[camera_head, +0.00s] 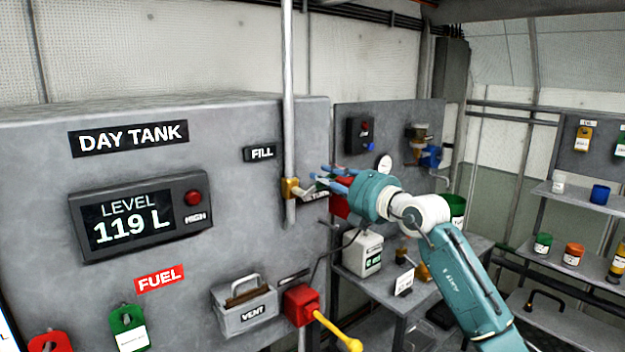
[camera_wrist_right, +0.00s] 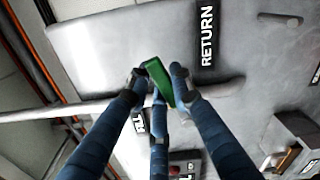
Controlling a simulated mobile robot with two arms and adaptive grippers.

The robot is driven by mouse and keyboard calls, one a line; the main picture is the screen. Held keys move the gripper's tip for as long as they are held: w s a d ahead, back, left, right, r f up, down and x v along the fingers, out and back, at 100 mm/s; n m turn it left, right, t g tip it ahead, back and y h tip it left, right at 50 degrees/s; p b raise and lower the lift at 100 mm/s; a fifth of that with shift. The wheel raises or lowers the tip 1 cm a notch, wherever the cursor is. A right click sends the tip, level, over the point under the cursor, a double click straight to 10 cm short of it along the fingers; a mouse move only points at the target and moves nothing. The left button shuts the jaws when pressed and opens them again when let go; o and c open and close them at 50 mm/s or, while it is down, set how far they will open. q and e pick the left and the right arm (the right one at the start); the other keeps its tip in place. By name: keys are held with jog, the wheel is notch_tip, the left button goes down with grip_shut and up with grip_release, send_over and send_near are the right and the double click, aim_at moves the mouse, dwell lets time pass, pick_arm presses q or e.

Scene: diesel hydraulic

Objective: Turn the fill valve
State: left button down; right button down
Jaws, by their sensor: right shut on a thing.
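The fill valve (camera_head: 290,188) is a brass body on the vertical white pipe on the front of the day tank, just right of and below the black FILL label (camera_head: 262,153). My right gripper (camera_head: 326,183) reaches in from the right, its blue fingers close beside the valve. In the right wrist view the three fingers close around a flat green handle (camera_wrist_right: 160,82), next to the pale pipe (camera_wrist_right: 75,110). The fingers hide part of this handle and its joint to the valve. My left gripper is not in view.
A level display (camera_head: 140,215) reads 119 L. A RETURN label (camera_wrist_right: 207,38) shows in the right wrist view. Below the valve are a grey VENT box (camera_head: 243,318) and a red box with a yellow lever (camera_head: 335,328). A cluttered bench and shelves stand at the right.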

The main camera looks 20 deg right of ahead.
jog(key=shift+a+f+m, duration=0.1)
jog(key=shift+f+m, duration=0.2)
jog(key=shift+m, duration=0.2)
jog(key=shift+f+m+p, duration=0.15)
jog(key=shift+m+p, duration=0.15)
jog(key=shift+d+f+m, duration=0.2)
jog(key=shift+m, duration=0.1)
jog(key=shift+w+d+f+m+p, duration=0.1)
jog(key=shift+f+m+p, duration=0.05)
jog(key=shift+m+p, duration=0.2)
jog(key=shift+f+m+p, duration=0.25)
jog(key=shift+m+p, duration=0.1)
jog(key=shift+p, duration=0.05)
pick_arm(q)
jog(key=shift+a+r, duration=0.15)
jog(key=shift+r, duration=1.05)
pick_arm(e)
jog(key=shift+f+m, duration=0.25)
jog(key=shift+m, duration=0.05)
jog(key=c, duration=1.5)
grip_release()
